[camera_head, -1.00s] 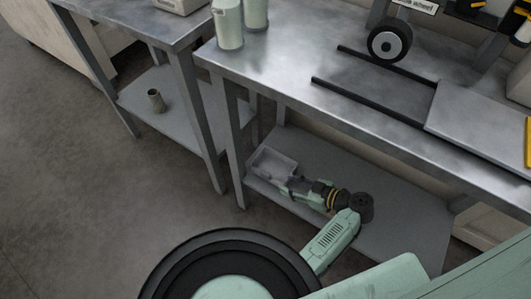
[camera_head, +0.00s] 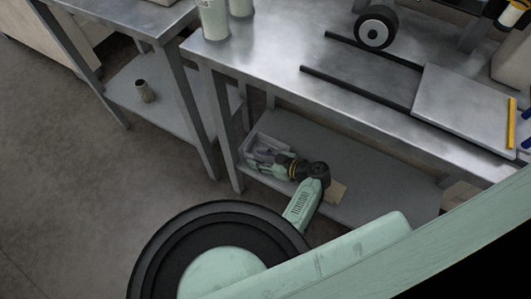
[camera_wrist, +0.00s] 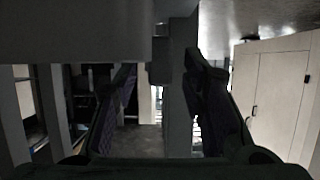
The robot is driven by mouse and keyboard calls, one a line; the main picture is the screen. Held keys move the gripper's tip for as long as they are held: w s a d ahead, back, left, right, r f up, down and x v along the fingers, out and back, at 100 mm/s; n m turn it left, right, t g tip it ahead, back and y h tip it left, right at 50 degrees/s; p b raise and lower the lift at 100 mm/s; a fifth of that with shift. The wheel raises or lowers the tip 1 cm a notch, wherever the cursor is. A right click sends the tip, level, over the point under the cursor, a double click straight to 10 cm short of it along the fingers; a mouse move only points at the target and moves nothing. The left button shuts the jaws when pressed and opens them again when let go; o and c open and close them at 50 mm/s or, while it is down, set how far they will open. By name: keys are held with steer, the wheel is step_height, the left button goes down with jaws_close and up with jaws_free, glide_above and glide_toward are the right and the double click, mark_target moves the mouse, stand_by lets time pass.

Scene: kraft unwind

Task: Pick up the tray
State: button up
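The tray (camera_head: 270,137) is a small grey open box on the lower shelf of the right steel table, near its left end. My gripper (camera_head: 262,160) overlaps the tray in the head view and hides much of its inside and near side. I cannot tell there whether it touches the tray. In the wrist view my gripper (camera_wrist: 160,95) has its two dark fingers well apart, with a pale upright strip behind the gap. A large grey surface fills the upper left close to the lens; I cannot tell if it is the tray.
The steel tabletop (camera_head: 270,45) is above the lower shelf (camera_head: 385,190), with a leg (camera_head: 228,130) just left of the tray. A brown flat piece (camera_head: 338,192) lies on the shelf behind my arm. A small cup (camera_head: 146,91) stands on the left table's shelf. The shelf's right part is clear.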

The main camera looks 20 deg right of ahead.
steer(key=shift+w+a+f, duration=0.1)
steer(key=shift+a, duration=0.05)
jaws_close()
stand_by(0.4)
